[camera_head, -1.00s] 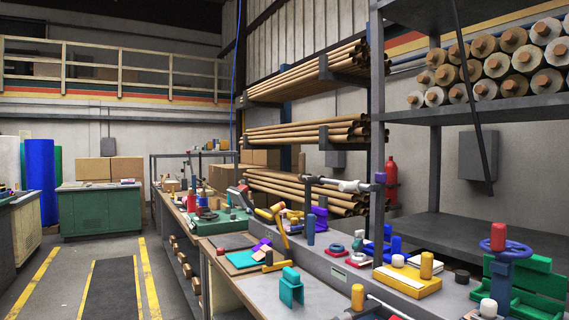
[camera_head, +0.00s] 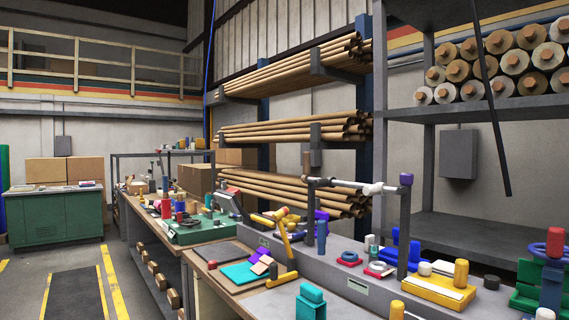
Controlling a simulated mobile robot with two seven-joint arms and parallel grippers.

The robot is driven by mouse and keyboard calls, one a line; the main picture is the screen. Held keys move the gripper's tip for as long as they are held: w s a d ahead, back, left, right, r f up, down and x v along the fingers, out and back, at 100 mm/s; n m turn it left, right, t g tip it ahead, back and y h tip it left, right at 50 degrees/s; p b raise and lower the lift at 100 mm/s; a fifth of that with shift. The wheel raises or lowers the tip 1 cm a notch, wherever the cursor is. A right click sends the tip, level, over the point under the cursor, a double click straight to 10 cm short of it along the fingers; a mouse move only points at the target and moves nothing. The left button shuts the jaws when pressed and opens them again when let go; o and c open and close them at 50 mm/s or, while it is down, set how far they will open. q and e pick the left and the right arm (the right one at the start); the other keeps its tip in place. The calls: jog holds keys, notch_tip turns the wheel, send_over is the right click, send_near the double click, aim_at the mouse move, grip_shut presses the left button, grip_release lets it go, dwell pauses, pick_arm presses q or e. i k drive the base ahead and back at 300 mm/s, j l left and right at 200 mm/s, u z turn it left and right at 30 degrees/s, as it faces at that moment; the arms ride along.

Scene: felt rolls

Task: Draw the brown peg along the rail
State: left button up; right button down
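A horizontal rail (camera_head: 345,183) with a pale, shiny bar runs above the grey bench ledge, between two dark posts. A white fitting (camera_head: 372,189) sits on the bar, and a purple cap (camera_head: 406,179) tops the right post. Neither of my grippers is in view.
The grey bench holds a turquoise block (camera_head: 311,301), a yellow block (camera_head: 438,291) and a blue wheel stand (camera_head: 552,270). A rack of long brown tubes (camera_head: 290,135) stands behind. A green cabinet (camera_head: 55,213) is far left. The floor at lower left is clear.

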aim_at(307, 155)
jog(key=i+j, duration=0.15)
jog(key=j, duration=0.2)
jog(key=i+j, duration=0.2)
jog(key=j, duration=0.15)
jog(key=i+j, duration=0.15)
jog(key=j, duration=0.15)
jog(key=i+j+z, duration=0.1)
jog(key=j, duration=0.25)
jog(key=i+j, duration=0.25)
jog(key=j, duration=0.1)
